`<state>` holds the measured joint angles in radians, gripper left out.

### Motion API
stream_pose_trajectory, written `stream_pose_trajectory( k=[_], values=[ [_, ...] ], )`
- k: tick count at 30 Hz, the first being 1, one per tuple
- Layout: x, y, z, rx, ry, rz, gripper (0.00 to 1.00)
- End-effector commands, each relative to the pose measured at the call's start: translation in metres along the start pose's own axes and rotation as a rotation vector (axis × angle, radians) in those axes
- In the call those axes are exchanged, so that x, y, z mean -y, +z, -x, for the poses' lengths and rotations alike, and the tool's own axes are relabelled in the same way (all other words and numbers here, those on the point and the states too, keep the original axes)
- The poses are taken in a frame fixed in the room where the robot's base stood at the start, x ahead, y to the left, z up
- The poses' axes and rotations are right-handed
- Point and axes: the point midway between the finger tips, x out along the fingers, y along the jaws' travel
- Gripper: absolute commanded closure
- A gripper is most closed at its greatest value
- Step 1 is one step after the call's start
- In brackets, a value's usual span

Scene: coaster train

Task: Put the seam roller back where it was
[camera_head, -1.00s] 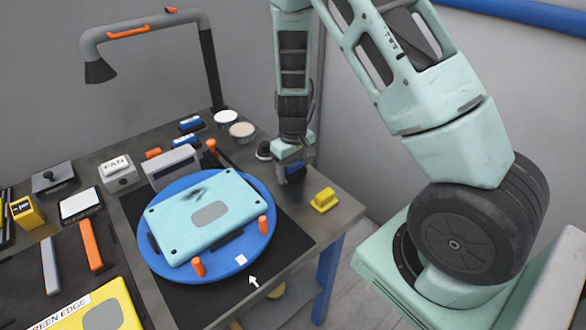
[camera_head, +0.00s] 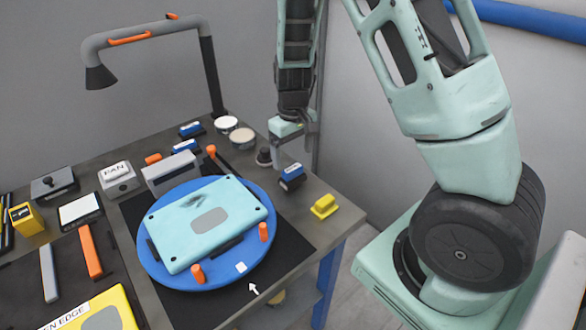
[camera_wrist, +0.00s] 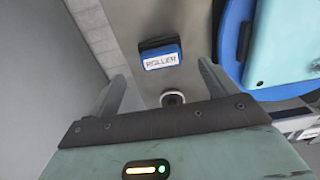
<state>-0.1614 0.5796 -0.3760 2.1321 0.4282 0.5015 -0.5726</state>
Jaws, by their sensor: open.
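The seam roller is a dark and blue block (camera_head: 291,177) standing on the grey table near its back right, right of the turntable. In the wrist view its white label reading ROLLER (camera_wrist: 162,61) faces me. My gripper (camera_head: 293,146) is above and behind the block, apart from it. In the wrist view the gripper's two fingers (camera_wrist: 160,78) are spread wide and empty, with the block beyond them.
A dark round knob-like item (camera_head: 264,157) stands left of the block; a yellow block (camera_head: 324,206) lies to its right near the table edge. The blue turntable (camera_head: 158,262) carries a teal panel (camera_head: 190,238). A lamp (camera_head: 145,37) arches over the back left.

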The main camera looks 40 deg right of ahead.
Motion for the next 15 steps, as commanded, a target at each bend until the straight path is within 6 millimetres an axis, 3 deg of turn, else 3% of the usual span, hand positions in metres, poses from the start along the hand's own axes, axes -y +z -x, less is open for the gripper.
stream_pose_trajectory(
  k=[4,11,14,15],
  values=[
    [0.0,-0.001,0.027,-0.004,0.0,0.001,0.15],
    [0.007,0.001,0.047,-0.002,-0.008,0.01,0.15],
    [0.043,0.01,0.057,-0.003,-0.043,0.056,0.15],
    [0.067,0.018,0.063,-0.003,-0.065,0.09,0.15]
  ],
)
